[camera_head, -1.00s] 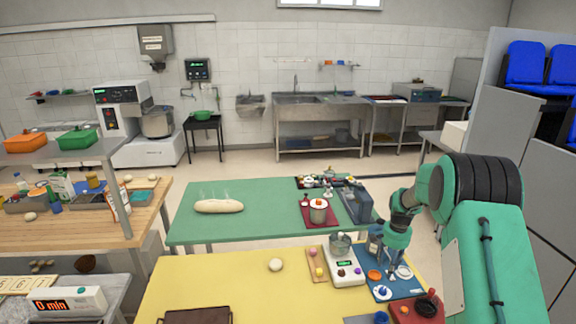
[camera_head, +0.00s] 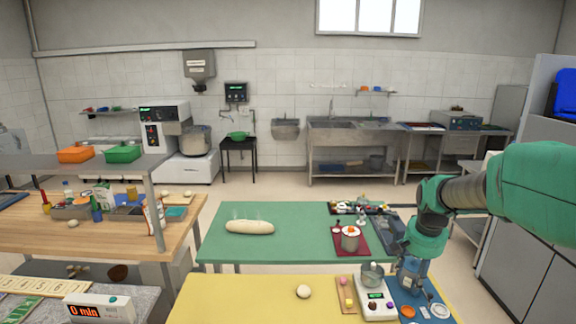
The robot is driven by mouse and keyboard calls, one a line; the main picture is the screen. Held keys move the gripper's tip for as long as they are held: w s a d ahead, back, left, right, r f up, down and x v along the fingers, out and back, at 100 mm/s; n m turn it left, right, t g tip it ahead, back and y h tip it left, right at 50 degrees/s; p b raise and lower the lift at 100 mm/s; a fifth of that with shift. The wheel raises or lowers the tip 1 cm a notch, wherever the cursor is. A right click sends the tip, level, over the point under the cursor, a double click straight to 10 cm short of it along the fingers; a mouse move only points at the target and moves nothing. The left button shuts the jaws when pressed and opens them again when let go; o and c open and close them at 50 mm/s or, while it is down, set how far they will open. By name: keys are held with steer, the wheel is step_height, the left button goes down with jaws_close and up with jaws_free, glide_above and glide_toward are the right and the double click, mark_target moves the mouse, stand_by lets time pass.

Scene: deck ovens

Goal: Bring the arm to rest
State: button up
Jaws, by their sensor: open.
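My gripper (camera_head: 411,276) is at the end of my green and black arm, at the right of the view. It points down above the blue mat (camera_head: 441,297) at the right end of the yellow table. Its fingers are small here and seen against the mat, and it appears open with nothing in it. I cannot tell how far its tips are above the mat. My arm reaches in from the right edge.
The yellow table (camera_head: 243,300) has a dough ball (camera_head: 303,291) and a scale (camera_head: 376,308) near the gripper. The green table (camera_head: 285,250) behind holds a steaming loaf (camera_head: 249,227), a pot (camera_head: 350,240) and several small items. A wooden bench (camera_head: 120,236) stands at left.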

steer(key=s+a+r+n+t, duration=0.1)
steer(key=s+a+r+n, duration=0.1)
steer(key=s+a+r, duration=0.45)
steer(key=s+a+r+n+t, duration=0.1)
steer(key=s+a+r, duration=0.2)
steer(key=s, duration=0.7)
steer(key=s+a+n+t, duration=0.1)
steer(key=s+a+n, duration=0.2)
steer(key=s, duration=1.3)
steer(key=shift+a+f, duration=0.35)
steer(key=shift+a, duration=0.65)
